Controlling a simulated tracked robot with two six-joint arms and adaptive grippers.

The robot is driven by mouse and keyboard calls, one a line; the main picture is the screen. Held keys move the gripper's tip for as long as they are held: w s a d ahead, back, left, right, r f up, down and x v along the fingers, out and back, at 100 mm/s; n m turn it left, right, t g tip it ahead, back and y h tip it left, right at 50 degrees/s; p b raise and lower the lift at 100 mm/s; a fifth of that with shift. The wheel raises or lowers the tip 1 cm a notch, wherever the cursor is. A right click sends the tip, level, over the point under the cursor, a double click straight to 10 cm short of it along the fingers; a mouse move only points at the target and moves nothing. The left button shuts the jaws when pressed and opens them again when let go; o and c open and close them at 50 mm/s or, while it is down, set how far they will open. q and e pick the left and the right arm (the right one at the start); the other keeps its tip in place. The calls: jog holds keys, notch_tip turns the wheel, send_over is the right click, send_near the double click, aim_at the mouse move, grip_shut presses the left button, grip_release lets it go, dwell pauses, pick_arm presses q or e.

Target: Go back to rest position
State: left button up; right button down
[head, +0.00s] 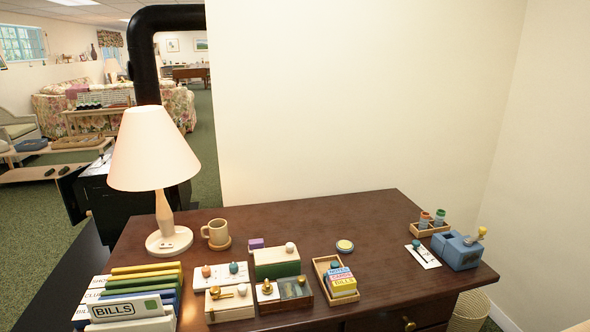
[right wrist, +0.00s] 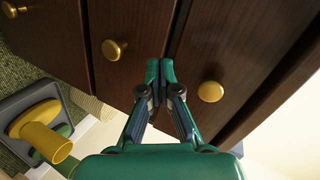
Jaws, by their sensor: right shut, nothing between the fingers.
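My right gripper (right wrist: 160,72) shows in the right wrist view, with its green fingertips together and nothing between them. It is in front of the dark wooden drawer fronts (right wrist: 130,25) of the desk, close to the gap between two of them. I cannot tell whether the tips touch the wood. No gripper shows in the head view, and my left gripper is in no view.
The desk (head: 310,215) holds a lamp (head: 153,150), a mug (head: 216,231), small boxes, a wooden tray (head: 322,268), binders (head: 125,305) and a blue box (head: 458,250). Brass knobs (right wrist: 210,91) stick out from the drawers. A wicker basket (head: 468,311) stands at the right.

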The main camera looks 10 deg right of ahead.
jog(key=s+a+f+n+g+y, duration=0.1)
jog(key=s+a+f+n+g, duration=0.3)
jog(key=a, duration=0.4)
jog(key=s+a+f+n+g+y, duration=0.1)
jog(key=s+a+f+n+g, duration=0.15)
jog(key=s+a+f, duration=0.4)
jog(key=s+a+n+g, duration=0.65)
jog(key=s+a, duration=0.35)
jog(key=s, duration=0.5)
notch_tip(320, 180, up, 16)
jog(key=w+m+p, duration=0.1)
jog(key=p, duration=1.5)
jog(key=shift+f+y, duration=0.2)
jog(key=shift+y, duration=0.1)
jog(key=shift+f, duration=0.1)
